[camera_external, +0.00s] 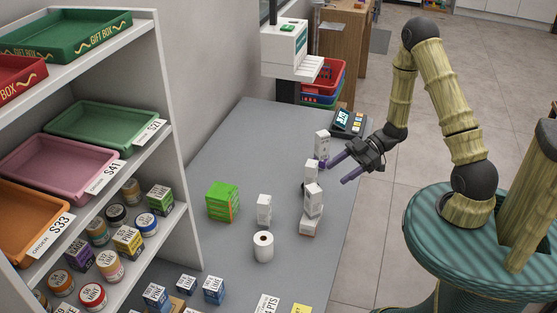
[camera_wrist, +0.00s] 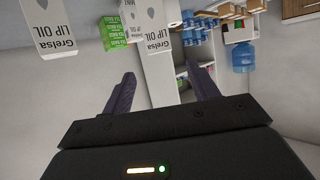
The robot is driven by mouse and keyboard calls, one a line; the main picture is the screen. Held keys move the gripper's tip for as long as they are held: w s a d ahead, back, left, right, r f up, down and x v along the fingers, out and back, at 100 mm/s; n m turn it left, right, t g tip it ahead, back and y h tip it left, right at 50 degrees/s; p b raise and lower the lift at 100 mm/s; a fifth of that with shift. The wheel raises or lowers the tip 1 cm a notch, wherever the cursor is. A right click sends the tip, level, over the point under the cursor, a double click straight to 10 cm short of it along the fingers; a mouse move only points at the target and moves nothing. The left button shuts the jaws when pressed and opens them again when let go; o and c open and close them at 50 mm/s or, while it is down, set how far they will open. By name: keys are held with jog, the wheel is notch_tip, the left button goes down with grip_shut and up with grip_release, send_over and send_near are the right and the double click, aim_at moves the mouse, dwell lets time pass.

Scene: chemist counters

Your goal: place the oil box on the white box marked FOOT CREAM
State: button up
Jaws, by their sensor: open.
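Two white boxes reading LIP OIL show upside down in the wrist view: one (camera_wrist: 158,72) lies ahead, in line with the gap between the fingers, and another (camera_wrist: 52,32) is at upper left. My gripper (camera_external: 338,169) is open and empty, low over the counter's right edge, fingers pointing left. In the external view, white boxes stand close to it, one at the far finger (camera_external: 322,144) and one to its left (camera_external: 310,171). FOOT CREAM cannot be read on any box.
On the grey counter (camera_external: 220,150) stand a green box (camera_external: 219,203), another white box (camera_external: 264,208), a paper roll (camera_external: 263,247) and a card terminal (camera_external: 347,121). Shelves with trays and jars are at left. The counter's far left part is clear.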

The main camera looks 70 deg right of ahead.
dwell(0.3)
jog(key=w+a+r+m+g+h, duration=0.1)
jog(key=w+r+m+g+h, duration=0.3)
jog(key=h, duration=0.5)
jog(key=s+a+r+m+g, duration=0.2)
jog(key=s+a+r+m, duration=0.3)
jog(key=s+a, duration=0.4)
jog(key=shift+a+r+g, duration=0.25)
jog(key=shift+a+g, duration=0.15)
jog(key=shift+a, duration=0.45)
